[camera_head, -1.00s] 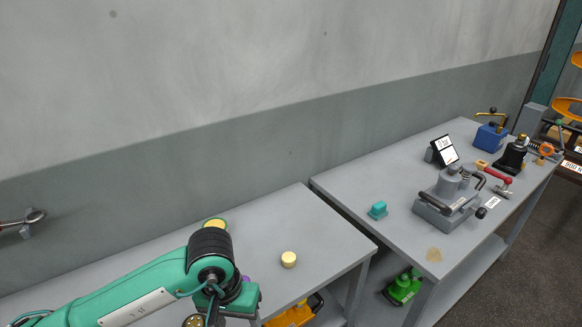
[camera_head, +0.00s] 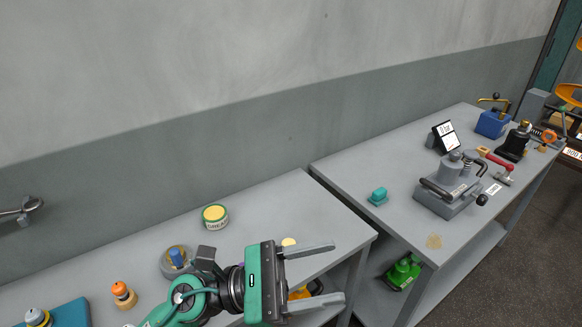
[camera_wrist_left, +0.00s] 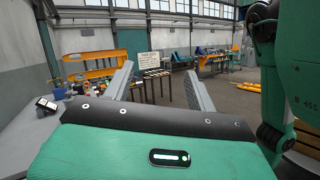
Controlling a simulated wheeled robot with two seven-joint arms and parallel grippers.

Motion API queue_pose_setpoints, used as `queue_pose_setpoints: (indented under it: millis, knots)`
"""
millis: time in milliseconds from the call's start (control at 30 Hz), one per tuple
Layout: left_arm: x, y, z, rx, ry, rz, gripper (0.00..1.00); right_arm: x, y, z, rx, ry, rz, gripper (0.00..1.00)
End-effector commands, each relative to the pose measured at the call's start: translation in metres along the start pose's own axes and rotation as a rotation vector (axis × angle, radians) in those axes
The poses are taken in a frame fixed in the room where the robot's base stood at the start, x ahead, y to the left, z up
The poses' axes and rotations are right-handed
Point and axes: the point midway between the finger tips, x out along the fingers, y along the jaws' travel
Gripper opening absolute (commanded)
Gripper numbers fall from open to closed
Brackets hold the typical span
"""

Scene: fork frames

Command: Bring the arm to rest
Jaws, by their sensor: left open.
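My left gripper (camera_head: 318,275) is open and empty in the head view. Its two grey fingers are spread and point right, above the front edge of the near bench. Its green arm comes in from the lower left. In the left wrist view the two fingers (camera_wrist_left: 155,90) stand apart with nothing between them, facing out into the hall. My right gripper is not in view in the head view; a green arm link of mine shows at the right of the left wrist view.
The near bench (camera_head: 270,200) holds a yellow-topped tin (camera_head: 215,217), a grey round part with a blue knob (camera_head: 176,258) and an orange-topped piece (camera_head: 123,294). A wall stands behind.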

Motion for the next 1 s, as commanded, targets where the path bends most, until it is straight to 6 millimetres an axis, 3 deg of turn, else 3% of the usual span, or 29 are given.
queue_pose_setpoints:
  millis: [133, 267, 400, 500, 667, 800, 933, 967, 1000]
  knots:
    - [-0.025, 0.045, 0.025, -0.346, -0.223, 0.301, 0.57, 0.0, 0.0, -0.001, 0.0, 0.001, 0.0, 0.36]
    - [-0.067, 0.083, 0.028, -0.65, -0.423, 0.554, 0.57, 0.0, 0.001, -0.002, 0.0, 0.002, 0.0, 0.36]
    - [-0.125, 0.111, 0.009, -0.973, -0.649, 0.821, 0.57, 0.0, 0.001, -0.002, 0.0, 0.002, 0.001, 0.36]
    - [-0.171, 0.118, -0.016, -1.196, -0.818, 1.014, 0.57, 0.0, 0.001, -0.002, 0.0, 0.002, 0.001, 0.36]
    - [-0.242, 0.101, -0.069, -1.519, -1.105, 1.328, 0.57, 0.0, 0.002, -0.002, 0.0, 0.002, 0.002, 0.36]
    - [-0.296, 0.058, -0.118, -1.755, -1.37, 1.622, 0.57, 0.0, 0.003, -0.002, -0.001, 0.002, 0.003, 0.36]
    - [-0.329, 0.003, -0.154, -1.901, -1.601, 1.889, 0.57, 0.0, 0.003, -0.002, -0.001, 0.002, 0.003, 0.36]
    - [-0.335, -0.009, -0.16, 1.863, 1.595, -1.882, 0.57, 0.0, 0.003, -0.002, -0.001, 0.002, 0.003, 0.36]
    - [-0.34, -0.025, -0.166, 1.785, 1.562, -1.847, 0.57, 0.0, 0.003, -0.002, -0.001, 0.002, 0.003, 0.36]
